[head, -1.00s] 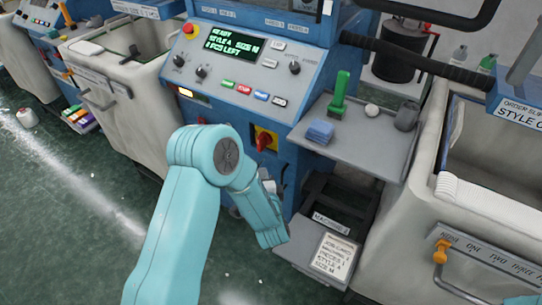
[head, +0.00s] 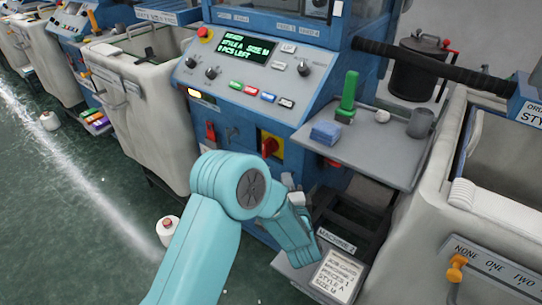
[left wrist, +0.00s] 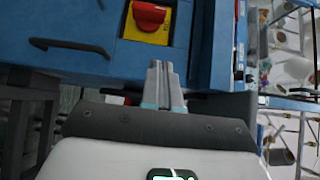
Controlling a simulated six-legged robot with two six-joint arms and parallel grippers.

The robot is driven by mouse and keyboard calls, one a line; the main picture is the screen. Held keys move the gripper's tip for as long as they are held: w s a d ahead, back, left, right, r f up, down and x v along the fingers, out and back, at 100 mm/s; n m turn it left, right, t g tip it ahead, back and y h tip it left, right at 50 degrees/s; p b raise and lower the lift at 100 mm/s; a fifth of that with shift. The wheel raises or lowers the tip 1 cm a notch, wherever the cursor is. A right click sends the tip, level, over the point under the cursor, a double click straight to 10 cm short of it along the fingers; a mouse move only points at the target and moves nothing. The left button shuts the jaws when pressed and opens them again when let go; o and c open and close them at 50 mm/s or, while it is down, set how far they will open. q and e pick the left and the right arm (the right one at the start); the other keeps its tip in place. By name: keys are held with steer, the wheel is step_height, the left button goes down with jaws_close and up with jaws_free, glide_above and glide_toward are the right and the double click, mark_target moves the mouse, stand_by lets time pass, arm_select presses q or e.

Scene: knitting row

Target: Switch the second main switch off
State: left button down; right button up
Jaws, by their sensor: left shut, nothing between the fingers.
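The main switch is a red rotary handle (head: 269,147) on a yellow plate (head: 277,140), on the blue front of the knitting machine below its control panel. In the left wrist view the red handle (left wrist: 149,15) shows at the top, lying across the yellow plate (left wrist: 135,37). My left gripper (left wrist: 160,69) is shut and empty, with its fingertips apart from the switch, below it in that view. In the head view my left gripper (head: 290,180) is partly hidden by my own arm, just below and right of the switch. My right gripper does not show.
A grey side shelf (head: 385,160) right of the switch bears a blue block (head: 325,133), a green-handled brush (head: 348,95) and a grey cup (head: 421,122). A lower ledge holds a job card (head: 335,276). A black handle (left wrist: 70,46) sits beside the switch.

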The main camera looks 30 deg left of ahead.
arm_select(q)
glide_toward(267, 144)
steer(key=w, duration=0.4)
steer(key=a, duration=0.2)
steer(key=shift+w+a+f+b, duration=0.2)
steer(key=shift+w+a+b, duration=0.15)
steer(key=shift+w, duration=0.05)
steer(key=shift+a, duration=0.45)
steer(key=shift+a+r+n+p, duration=0.1)
steer(key=shift+r+n+p, duration=0.15)
steer(key=shift+p, duration=0.25)
steer(key=shift+a+r+n+g+h+p, duration=0.1)
steer(key=shift+n+g+h+p, duration=0.2)
steer(key=shift+g+p, duration=0.15)
